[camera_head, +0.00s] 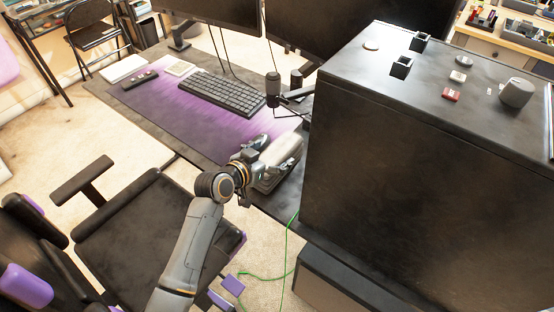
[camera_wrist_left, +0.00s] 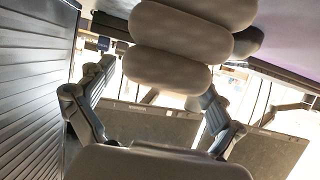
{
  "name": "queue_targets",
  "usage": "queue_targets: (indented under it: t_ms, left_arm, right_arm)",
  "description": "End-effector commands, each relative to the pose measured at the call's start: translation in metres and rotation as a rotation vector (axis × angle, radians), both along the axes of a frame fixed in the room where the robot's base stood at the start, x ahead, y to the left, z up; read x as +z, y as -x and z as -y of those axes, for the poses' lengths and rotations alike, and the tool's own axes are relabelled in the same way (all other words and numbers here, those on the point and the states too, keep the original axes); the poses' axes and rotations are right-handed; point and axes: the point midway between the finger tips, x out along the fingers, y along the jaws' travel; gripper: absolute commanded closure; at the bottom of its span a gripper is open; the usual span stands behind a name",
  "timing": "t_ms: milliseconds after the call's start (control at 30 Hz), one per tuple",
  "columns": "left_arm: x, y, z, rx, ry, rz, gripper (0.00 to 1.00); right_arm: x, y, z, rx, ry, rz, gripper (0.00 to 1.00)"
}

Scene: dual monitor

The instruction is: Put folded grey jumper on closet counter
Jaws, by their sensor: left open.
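The folded grey jumper (camera_head: 284,150) looks like a light grey bundle at the right edge of the desk, beside the dark closet. In the left wrist view it shows as stacked rounded grey folds (camera_wrist_left: 185,45) at the top. My left gripper (camera_head: 262,166) is at the jumper's near left side and partly covers it. In the wrist view its fingers (camera_wrist_left: 155,88) are spread apart, with the folds ahead of them; contact cannot be told. The closet counter (camera_head: 425,72) is the closet's dark top, higher than the desk. My right gripper is not in view.
The closet's tall side (camera_head: 395,170) stands close right of the jumper. Several small items, including a grey speaker (camera_head: 516,93), sit on the counter; its middle front is clear. A microphone (camera_head: 273,90) and keyboard (camera_head: 222,94) are on the desk. A chair (camera_head: 150,225) stands in front.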

Motion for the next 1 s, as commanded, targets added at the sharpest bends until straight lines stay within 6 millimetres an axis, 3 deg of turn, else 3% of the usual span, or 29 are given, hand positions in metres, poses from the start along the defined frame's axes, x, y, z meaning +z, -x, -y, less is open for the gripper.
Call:
queue_targets:
  t_ms: [200, 467, 800, 867, 1000]
  left_arm:
    - [-0.009, -0.017, 0.012, 0.002, 0.002, 0.000, 0.08]
    - [-0.010, -0.018, 0.013, 0.002, 0.001, 0.001, 0.08]
    - [-0.010, -0.018, 0.013, 0.002, 0.000, 0.000, 0.77]
    - [-0.009, -0.019, 0.013, 0.002, 0.001, 0.002, 0.85]
    - [-0.009, -0.019, 0.013, 0.002, 0.001, 0.002, 0.85]
  right_arm:
    - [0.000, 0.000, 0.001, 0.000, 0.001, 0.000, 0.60]
    - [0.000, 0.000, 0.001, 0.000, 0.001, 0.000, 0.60]
    - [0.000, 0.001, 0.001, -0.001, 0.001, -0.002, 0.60]
    - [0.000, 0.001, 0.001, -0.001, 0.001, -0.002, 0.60]
    - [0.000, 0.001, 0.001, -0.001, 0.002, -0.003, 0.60]
